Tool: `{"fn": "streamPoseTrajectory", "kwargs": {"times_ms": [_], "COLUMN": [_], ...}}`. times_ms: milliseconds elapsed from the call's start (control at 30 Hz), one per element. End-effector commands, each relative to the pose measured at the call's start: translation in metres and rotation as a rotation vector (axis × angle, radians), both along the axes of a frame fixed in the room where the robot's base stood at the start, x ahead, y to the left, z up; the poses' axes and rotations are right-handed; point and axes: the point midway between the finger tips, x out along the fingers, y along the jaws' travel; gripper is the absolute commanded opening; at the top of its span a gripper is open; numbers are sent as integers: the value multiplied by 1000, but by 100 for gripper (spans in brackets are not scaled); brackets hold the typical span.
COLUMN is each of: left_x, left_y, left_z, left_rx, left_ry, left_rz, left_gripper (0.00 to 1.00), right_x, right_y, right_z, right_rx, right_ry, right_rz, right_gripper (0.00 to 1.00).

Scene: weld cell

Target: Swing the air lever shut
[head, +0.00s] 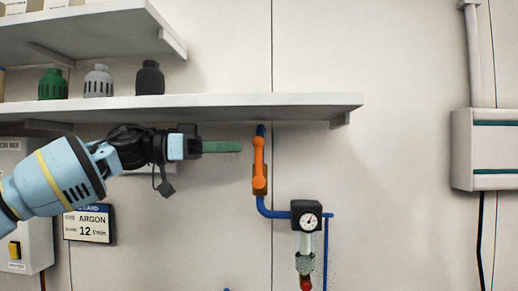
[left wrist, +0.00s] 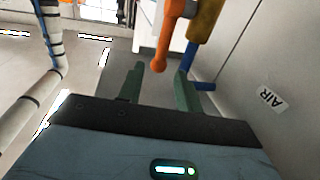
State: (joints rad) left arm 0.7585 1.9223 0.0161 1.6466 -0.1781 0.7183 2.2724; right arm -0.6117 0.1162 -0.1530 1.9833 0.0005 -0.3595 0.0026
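The orange air lever (head: 258,158) stands upright along the blue pipe (head: 262,207) on the wall, just right of my left gripper in the head view. My left gripper (head: 239,146) points right at it, with a small gap between fingertips and lever in that view. In the left wrist view the two green fingers (left wrist: 159,69) are apart with nothing held. The lever (left wrist: 172,32) shows ahead of them, its rounded end in line with the space between the fingertips. The brass valve body (left wrist: 205,18) is beside it. My right gripper is not in view.
A shelf (head: 230,102) runs just above my left gripper. A regulator with a gauge (head: 307,218) hangs lower right of the lever. An argon sign (head: 88,224) is below my arm. An AIR label (left wrist: 271,99) is on the wall. The wall right of the lever is mostly clear.

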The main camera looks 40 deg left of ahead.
Motion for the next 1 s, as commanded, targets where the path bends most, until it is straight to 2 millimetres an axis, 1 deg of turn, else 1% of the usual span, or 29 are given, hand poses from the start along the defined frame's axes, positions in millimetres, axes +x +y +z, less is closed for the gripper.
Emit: {"fn": "streamPoseTrajectory", "kwargs": {"times_ms": [200,533,733,1000], "left_x": [19,43,49,50], "left_y": [-13,-33,-39,-40], "left_z": [-3,-3,-1,0], "left_rx": [1,1,0,-1], "left_ry": [7,4,2,1], "left_rz": [0,0,-1,-1], "left_gripper": [35,35,35,35], "right_x": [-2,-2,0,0], "right_y": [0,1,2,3], "right_z": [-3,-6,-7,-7], "right_rx": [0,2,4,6], "right_ry": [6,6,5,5], "right_rz": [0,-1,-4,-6], "right_gripper": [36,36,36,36]}}
